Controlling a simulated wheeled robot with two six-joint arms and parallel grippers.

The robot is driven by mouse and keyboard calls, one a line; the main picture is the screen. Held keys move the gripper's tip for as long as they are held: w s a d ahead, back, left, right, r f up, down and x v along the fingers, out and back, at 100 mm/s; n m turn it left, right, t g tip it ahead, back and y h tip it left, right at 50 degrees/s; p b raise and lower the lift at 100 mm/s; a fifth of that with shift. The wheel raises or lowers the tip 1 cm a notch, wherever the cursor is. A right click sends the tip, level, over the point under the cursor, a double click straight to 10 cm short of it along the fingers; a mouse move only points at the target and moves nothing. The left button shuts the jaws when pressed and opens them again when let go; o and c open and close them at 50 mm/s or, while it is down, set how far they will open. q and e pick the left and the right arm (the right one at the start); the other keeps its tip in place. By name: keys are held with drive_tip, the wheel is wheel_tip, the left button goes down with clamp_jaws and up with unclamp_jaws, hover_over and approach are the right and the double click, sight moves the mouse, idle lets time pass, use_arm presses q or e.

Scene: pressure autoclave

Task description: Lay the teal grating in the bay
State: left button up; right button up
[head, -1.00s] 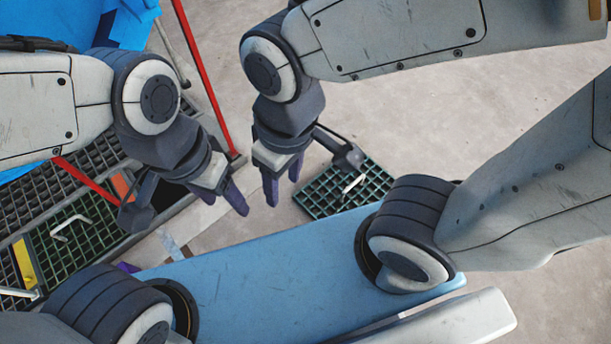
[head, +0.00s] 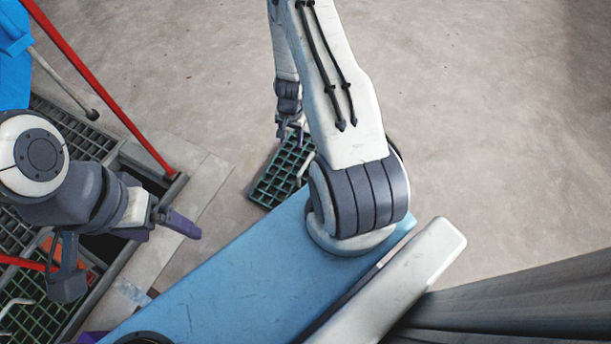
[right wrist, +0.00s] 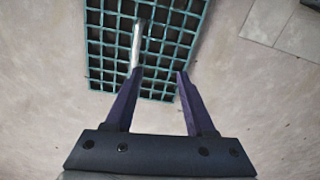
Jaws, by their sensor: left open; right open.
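The teal grating (head: 268,184) lies on the concrete floor in the head view, partly hidden by my right arm. In the right wrist view the grating (right wrist: 104,55) fills the upper middle, with a pale bar handle (right wrist: 137,42) on it. My right gripper (head: 291,131) is at the grating's far edge in the head view. In the right wrist view its open fingers (right wrist: 157,75) point at the grating, the left fingertip close to the handle, with nothing held. The bay (head: 105,246) is a dark framed opening at left. My left gripper (head: 162,230) is open and empty over it, hiding part.
Another green grating (head: 35,305) and a grey grating (head: 85,140) adjoin the opening. A red rail (head: 95,85) slants down to the opening's far corner. A blue sheet (head: 12,60) is at the upper left. The floor beyond and right of the teal grating is clear.

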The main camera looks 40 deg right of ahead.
drive_tip(key=shift+m, duration=0.8)
drive_tip(key=s+d+f, duration=0.2)
drive_tip(key=f, duration=0.1)
drive_tip(key=d+f, duration=0.1)
drive_tip(key=f, duration=0.1)
drive_tip(key=shift+s+d+b, duration=0.1)
drive_tip(key=shift+s+b, duration=0.3)
wheel_tip(320, 180, down, 5)
drive_tip(key=b, duration=0.5)
drive_tip(key=shift+r, duration=0.1)
drive_tip(key=f+b, duration=0.1)
drive_tip(key=b, duration=0.1)
drive_tip(key=f+b, duration=0.4)
drive_tip(key=b, duration=0.1)
drive_tip(key=shift+s, duration=0.3)
clamp_jaws()
drive_tip(key=shift+r, duration=0.1)
